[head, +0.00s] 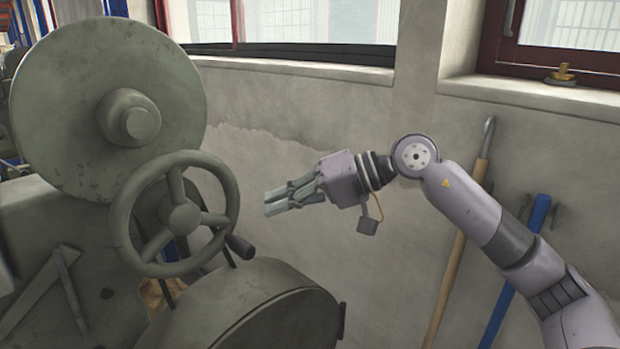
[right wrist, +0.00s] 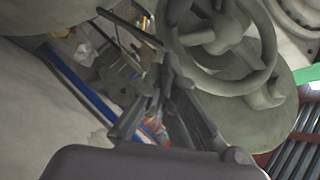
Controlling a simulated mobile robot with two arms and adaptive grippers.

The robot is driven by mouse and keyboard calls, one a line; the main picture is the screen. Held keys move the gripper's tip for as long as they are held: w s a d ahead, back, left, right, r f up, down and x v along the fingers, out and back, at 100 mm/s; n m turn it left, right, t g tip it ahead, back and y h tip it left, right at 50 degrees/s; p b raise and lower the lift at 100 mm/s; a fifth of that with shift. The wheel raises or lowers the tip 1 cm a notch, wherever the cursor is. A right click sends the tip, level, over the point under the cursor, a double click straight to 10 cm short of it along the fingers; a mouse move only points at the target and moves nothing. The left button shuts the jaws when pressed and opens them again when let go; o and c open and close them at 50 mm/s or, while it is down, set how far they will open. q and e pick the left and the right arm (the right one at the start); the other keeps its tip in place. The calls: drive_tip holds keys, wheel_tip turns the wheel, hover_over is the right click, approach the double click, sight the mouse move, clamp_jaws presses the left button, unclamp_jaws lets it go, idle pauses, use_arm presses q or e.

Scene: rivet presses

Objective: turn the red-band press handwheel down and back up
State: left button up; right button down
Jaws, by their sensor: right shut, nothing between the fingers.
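The grey-green spoked handwheel (head: 183,218) stands upright on the front of a press in the head view, with a dark handle knob (head: 240,246) at its lower right rim. No red band shows on this press in either view. My right gripper (head: 268,204) is shut and empty, held in the air to the right of the wheel and apart from it, its fingers pointing left. In the right wrist view the handwheel (right wrist: 218,36) is at the upper right, beyond the closed fingers (right wrist: 163,95). My left gripper is out of view.
A large round disc (head: 60,110) rises behind the wheel, and a rounded housing (head: 270,310) sits below it. A wooden pole (head: 455,275) and a blue pole (head: 515,270) lean on the wall behind my right arm. The space between wheel and gripper is clear.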

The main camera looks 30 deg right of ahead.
sight(236, 228)
drive_tip(key=a, duration=0.1)
drive_tip(key=a+f+p, duration=0.1)
drive_tip(key=a, duration=0.1)
drive_tip(key=shift+s+f+p, duration=0.3)
drive_tip(key=shift+s+f, duration=0.05)
drive_tip(key=shift+f, duration=0.05)
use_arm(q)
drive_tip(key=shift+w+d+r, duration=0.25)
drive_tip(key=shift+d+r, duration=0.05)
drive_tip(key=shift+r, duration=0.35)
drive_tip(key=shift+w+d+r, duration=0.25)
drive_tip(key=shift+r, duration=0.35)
use_arm(e)
drive_tip(key=shift+s+a+f, duration=0.1)
drive_tip(key=shift+a+f, duration=0.25)
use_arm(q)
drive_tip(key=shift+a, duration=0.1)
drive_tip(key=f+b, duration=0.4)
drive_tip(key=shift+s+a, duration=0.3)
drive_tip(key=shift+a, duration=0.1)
use_arm(e)
drive_tip(key=shift+s+a+f, duration=0.2)
drive_tip(key=shift+a+f, duration=0.2)
drive_tip(key=shift+f, duration=0.05)
